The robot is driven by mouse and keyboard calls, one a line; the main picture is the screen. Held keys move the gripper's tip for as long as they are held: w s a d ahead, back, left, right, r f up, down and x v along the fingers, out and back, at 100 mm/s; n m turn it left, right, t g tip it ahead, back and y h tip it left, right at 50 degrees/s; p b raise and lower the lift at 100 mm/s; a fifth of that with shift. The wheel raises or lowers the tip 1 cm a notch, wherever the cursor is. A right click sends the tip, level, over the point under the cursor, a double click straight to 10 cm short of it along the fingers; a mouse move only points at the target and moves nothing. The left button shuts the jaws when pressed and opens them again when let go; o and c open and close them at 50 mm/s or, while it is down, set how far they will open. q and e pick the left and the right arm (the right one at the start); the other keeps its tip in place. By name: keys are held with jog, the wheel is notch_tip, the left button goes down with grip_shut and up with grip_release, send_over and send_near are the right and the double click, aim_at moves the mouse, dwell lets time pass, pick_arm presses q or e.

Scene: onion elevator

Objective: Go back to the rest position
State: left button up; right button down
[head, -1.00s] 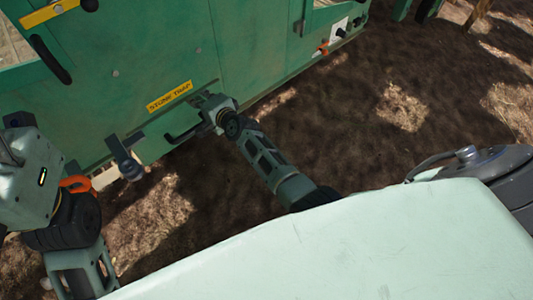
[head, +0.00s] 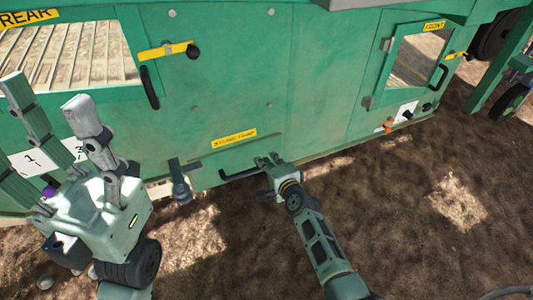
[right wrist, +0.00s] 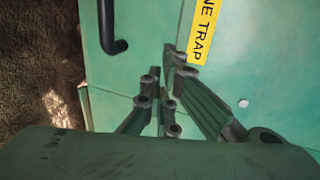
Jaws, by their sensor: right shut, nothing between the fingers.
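My right gripper (head: 265,162) is shut and empty, in front of the green machine's lower panel (head: 310,130). In the head view it overlaps the right end of the black bar handle (head: 240,174) under the yellow STONE TRAP label (head: 234,138). In the right wrist view the fingers (right wrist: 168,72) are close together beside the label (right wrist: 202,30), and the black handle (right wrist: 112,35) is apart from them at upper left. My left gripper (head: 45,95) is at the left of the head view, fingers pointing up and spread, nothing seen between them.
A dark lever (head: 180,185) hangs from the panel's lower edge, between my grippers. A window marked FRONT (head: 415,60) is at upper right and one marked REAR (head: 70,55) at upper left. Wheels (head: 510,103) stand at far right. Bare brown ground (head: 400,230) lies at lower right.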

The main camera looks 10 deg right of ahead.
jog(key=p+v, duration=0.2)
jog(key=v, duration=0.4)
jog(key=shift+s, duration=0.2)
